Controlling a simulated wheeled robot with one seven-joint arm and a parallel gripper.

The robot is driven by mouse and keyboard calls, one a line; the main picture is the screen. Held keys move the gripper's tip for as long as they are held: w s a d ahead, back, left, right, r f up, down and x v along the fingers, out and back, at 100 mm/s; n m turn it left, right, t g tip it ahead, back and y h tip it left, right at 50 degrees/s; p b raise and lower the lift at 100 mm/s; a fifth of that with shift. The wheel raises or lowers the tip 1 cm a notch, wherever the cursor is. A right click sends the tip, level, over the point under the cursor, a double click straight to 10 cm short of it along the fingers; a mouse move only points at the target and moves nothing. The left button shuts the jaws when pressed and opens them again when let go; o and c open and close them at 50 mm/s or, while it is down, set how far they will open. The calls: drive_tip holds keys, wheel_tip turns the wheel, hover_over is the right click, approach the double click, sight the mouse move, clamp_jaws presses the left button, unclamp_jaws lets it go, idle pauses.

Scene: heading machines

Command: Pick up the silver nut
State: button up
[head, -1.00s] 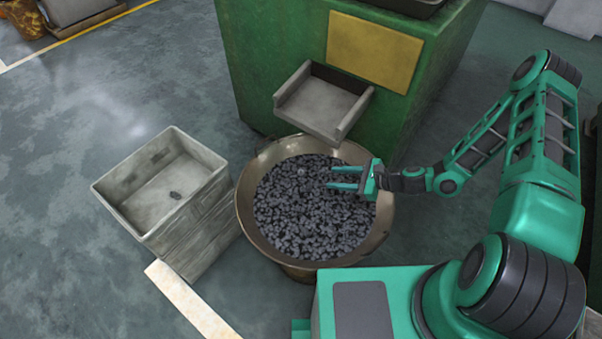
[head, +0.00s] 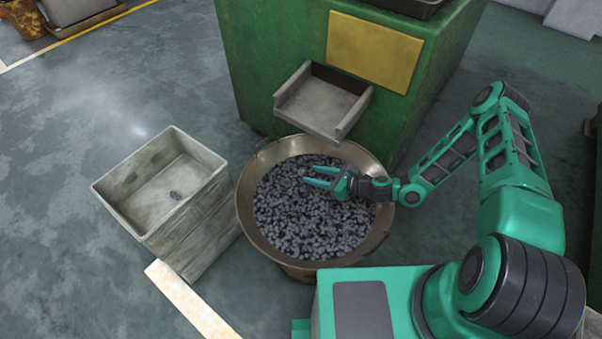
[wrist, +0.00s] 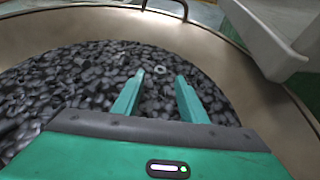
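A silver nut (wrist: 160,70) lies on top of the dark pieces in the wrist view, just beyond my fingertips and between their lines. In the head view I cannot make it out clearly near the gripper. My gripper (head: 312,176) is over the basin, its two teal fingers apart with nothing between them. The fingers also show in the wrist view (wrist: 156,88). The round metal basin (head: 247,222) is filled with many dark grey pieces (head: 300,215).
A green machine (head: 270,60) with a grey chute (head: 322,103) stands behind the basin, the chute overhanging its rim. A pale plank (head: 190,300) lies in front.

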sight(303, 172)
drive_tip(key=shift+x, duration=2)
drive_tip(key=shift+c, duration=0.6)
clamp_jaws()
